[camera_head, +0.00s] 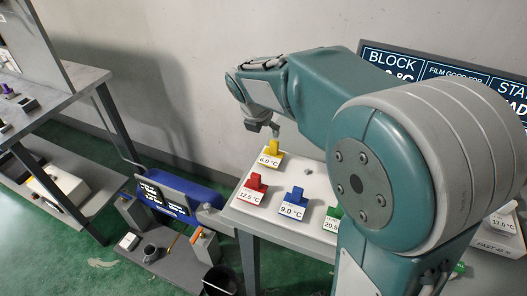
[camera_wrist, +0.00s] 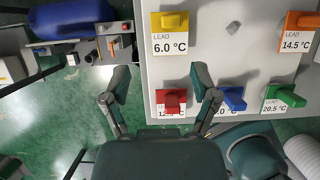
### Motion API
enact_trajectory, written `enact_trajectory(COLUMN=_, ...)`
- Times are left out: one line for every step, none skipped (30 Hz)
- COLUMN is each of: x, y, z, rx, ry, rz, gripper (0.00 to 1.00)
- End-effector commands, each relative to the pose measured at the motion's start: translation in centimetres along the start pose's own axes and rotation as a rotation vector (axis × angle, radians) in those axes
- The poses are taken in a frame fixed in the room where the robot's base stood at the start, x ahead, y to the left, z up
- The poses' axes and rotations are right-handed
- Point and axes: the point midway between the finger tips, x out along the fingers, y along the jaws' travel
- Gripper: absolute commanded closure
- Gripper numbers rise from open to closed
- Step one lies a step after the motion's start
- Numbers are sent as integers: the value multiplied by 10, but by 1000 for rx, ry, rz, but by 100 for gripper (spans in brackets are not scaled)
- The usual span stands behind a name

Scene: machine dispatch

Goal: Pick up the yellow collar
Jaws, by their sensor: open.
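The yellow collar (camera_head: 272,147) sits on a holder labelled 6.0 °C, at the back left of the white table (camera_head: 237,210). In the wrist view the yellow collar (camera_wrist: 170,21) is near the top, beyond my fingertips. My gripper (camera_head: 264,125) hangs above and close to the yellow collar in the head view. In the wrist view my gripper (camera_wrist: 161,78) has its two fingers spread wide, with nothing between them. I cannot tell the exact height between fingers and collar.
A red piece (camera_head: 255,181), a blue piece (camera_head: 297,195) and a green piece (camera_head: 335,212) stand on labelled holders nearby. An orange piece (camera_wrist: 303,18) is at the wrist view's upper right. A small grey object (camera_wrist: 233,28) lies on the table. A blue cylinder (camera_head: 178,188) is lower left.

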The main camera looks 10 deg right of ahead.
Motion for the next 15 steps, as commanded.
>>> enact_trajectory(x=6, y=-2, z=1, rx=-2, ry=1, rz=-2, gripper=23)
enact_trajectory(x=10, y=-2, z=1, rx=-2, ry=2, rz=-2, gripper=23)
enact_trajectory(x=16, y=-2, z=1, rx=-1, ry=3, rz=-3, gripper=23)
enact_trajectory(x=22, y=-2, z=1, rx=-2, ry=3, rz=-3, gripper=23)
enact_trajectory(x=27, y=-1, z=0, rx=-2, ry=3, rz=-4, gripper=23)
enact_trajectory(x=33, y=0, z=-1, rx=-3, ry=1, rz=-5, gripper=23)
enact_trajectory(x=38, y=1, z=-2, rx=-3, ry=1, rz=-6, gripper=23)
enact_trajectory(x=42, y=2, z=-3, rx=-3, ry=0, rz=-7, gripper=23)
enact_trajectory(x=46, y=4, z=-4, rx=-4, ry=-1, rz=-7, gripper=23)
enact_trajectory(x=48, y=5, z=-4, rx=-5, ry=-3, rz=-8, gripper=23)
enact_trajectory(x=51, y=6, z=-5, rx=-5, ry=-3, rz=-8, gripper=23)
enact_trajectory(x=52, y=6, z=-5, rx=-5, ry=-4, rz=-8, gripper=23)
enact_trajectory(x=54, y=6, z=-6, rx=-5, ry=-4, rz=-9, gripper=23)
enact_trajectory(x=56, y=6, z=-6, rx=-5, ry=-4, rz=-9, gripper=23)
enact_trajectory(x=61, y=5, z=-7, rx=-4, ry=-4, rz=-9, gripper=23)
